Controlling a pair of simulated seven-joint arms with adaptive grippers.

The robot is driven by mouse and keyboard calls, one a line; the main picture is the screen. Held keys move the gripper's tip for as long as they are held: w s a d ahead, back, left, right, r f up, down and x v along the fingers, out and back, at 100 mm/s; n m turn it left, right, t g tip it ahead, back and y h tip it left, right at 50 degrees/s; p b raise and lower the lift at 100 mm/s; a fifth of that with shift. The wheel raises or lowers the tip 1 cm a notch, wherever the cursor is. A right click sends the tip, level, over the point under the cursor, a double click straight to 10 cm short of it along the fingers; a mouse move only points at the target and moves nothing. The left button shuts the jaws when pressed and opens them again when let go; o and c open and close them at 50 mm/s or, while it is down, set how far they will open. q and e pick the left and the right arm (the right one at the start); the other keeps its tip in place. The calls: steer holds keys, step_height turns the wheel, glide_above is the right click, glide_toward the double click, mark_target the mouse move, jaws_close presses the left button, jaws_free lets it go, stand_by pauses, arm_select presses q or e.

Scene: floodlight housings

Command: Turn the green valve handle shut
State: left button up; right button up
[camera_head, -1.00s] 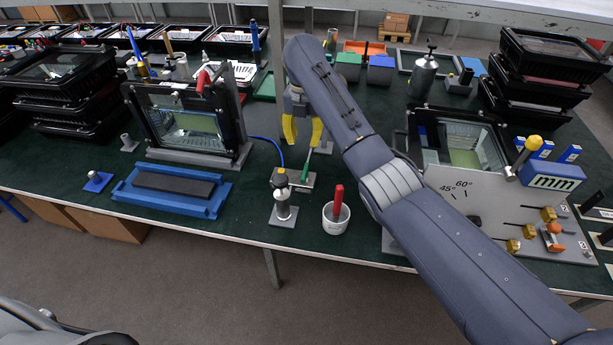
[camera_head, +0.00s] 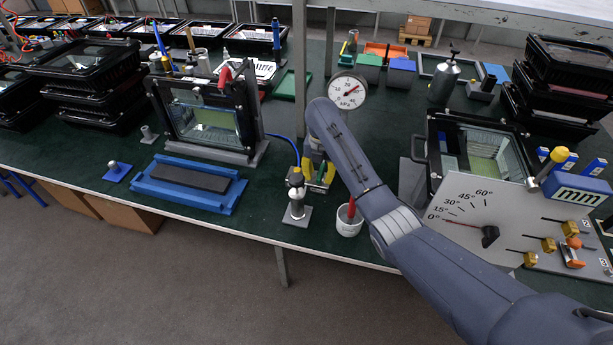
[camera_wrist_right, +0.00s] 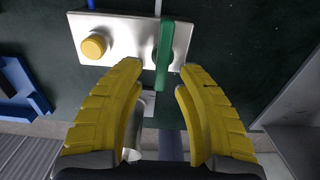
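The green valve handle (camera_wrist_right: 165,52) lies lengthwise in the right wrist view, on a pale plate (camera_wrist_right: 120,37) that also bears a round yellow knob (camera_wrist_right: 94,46). My right gripper (camera_wrist_right: 160,70) is open, with one yellow finger on each side of the handle's near end. Gaps show on both sides; whether the fingertips are level with the handle or above it I cannot tell. In the head view the right gripper (camera_head: 318,178) is low at the valve plate, and its fingers and arm mostly hide the handle. My left gripper is not in view.
A dial gauge (camera_head: 347,91) stands behind my right arm. A white cup with a red-handled tool (camera_head: 349,222) is in front, close to the arm. An angle plate (camera_head: 460,217) stands to the right.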

steer(key=shift+f, duration=0.45)
steer(key=shift+o, duration=0.4)
jaws_close()
